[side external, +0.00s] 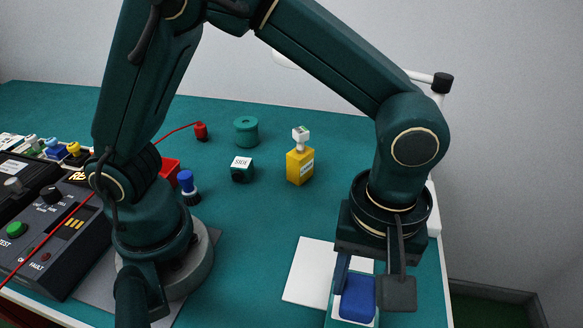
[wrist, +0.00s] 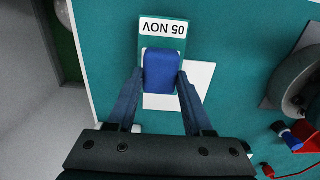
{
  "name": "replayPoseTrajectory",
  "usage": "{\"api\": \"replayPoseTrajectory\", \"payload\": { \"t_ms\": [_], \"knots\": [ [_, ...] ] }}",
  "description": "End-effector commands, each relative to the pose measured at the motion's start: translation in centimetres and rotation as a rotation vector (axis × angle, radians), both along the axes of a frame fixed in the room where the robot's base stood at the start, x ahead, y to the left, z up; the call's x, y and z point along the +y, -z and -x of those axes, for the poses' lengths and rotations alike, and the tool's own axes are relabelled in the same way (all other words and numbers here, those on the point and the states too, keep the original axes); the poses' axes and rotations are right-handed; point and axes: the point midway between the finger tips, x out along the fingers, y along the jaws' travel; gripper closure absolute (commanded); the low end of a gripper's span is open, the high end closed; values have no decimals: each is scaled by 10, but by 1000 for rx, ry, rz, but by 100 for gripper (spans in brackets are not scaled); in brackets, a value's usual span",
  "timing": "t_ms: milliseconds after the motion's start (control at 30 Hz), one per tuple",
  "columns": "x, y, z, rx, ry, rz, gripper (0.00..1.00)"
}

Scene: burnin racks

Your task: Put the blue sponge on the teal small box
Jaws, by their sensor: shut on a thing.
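My gripper (wrist: 161,76) points down and is shut on the blue sponge (wrist: 162,72), with a finger on each side. The sponge also shows in the side view (side external: 357,300) near the front edge of the table. A teal box with a white "05 NOV" label (wrist: 147,45) lies directly beneath and beyond the sponge in the wrist view. Part of this box shows below the sponge in the side view (side external: 334,315). The sponge covers part of the box; whether they touch I cannot tell.
A white square (side external: 305,280) lies on the teal table beside the box. A yellow bottle (side external: 299,167), a dark teal "SIDE" cube (side external: 242,174), a green spool (side external: 246,132) and a blue-topped object (side external: 188,187) stand farther back. A control panel (side external: 50,230) is at left.

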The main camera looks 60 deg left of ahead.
Motion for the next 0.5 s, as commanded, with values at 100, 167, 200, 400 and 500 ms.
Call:
{"api": "replayPoseTrajectory", "payload": {
  "t_ms": [100,167,200,400,500],
  "knots": [
    [0,9,0,1,0,-1,100],
    [0,9,0,0,0,0,100],
    [0,9,0,-1,0,1,100],
    [0,10,0,0,0,0,100],
    [1,13,0,1,0,-1,100]
  ]
}}
